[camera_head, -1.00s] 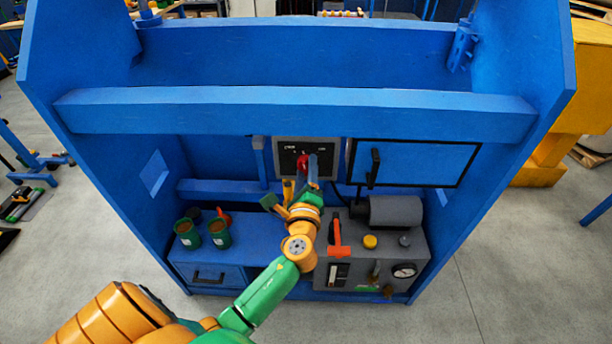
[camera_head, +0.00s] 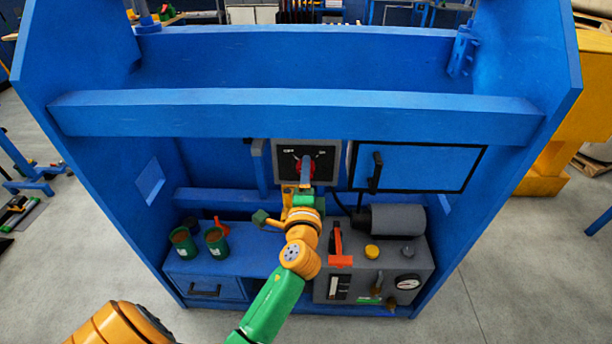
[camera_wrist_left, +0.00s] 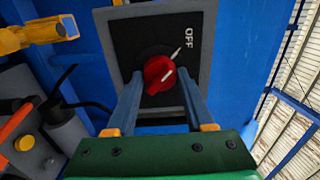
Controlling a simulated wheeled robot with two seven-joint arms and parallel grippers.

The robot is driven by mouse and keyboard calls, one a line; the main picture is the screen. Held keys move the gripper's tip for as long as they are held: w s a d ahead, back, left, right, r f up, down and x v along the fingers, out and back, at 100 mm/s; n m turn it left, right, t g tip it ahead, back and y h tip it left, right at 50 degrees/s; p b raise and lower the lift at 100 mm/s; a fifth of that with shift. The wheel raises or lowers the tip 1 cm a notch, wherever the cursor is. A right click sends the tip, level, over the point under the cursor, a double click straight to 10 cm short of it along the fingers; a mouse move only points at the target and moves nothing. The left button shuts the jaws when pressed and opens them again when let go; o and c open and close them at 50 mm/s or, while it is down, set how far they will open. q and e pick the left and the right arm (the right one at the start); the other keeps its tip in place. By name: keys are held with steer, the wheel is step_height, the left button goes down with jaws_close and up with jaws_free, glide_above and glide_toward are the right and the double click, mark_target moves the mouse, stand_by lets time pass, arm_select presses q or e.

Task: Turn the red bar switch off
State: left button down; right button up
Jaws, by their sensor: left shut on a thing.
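The red bar switch (camera_head: 299,166) is a round red knob on a black plate in a grey frame (camera_head: 334,160), at the middle of the blue panel. In the left wrist view, the red knob (camera_wrist_left: 157,72) carries a white line. An OFF label and a white tick are to its upper right. My left gripper (camera_head: 306,177) is in front of the plate and partly covers the switch. In the left wrist view its two fingers (camera_wrist_left: 160,82) are on either side of the knob, shut on it. My right gripper is not in view.
A blue door with a black handle (camera_head: 375,172) is right of the switch. Below it is a grey machine (camera_head: 345,265) with an orange-red lever (camera_head: 338,247) and a gauge (camera_head: 407,282). Two green cups (camera_head: 217,243) stand at left. A blue beam (camera_head: 290,112) crosses above.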

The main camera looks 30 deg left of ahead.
arm_select(q)
steer(key=shift+r, duration=0.1)
stand_by(0.3)
steer(key=shift+c, duration=1.4)
jaws_free()
steer(key=b+v, duration=0.1)
steer(key=v, duration=0.6)
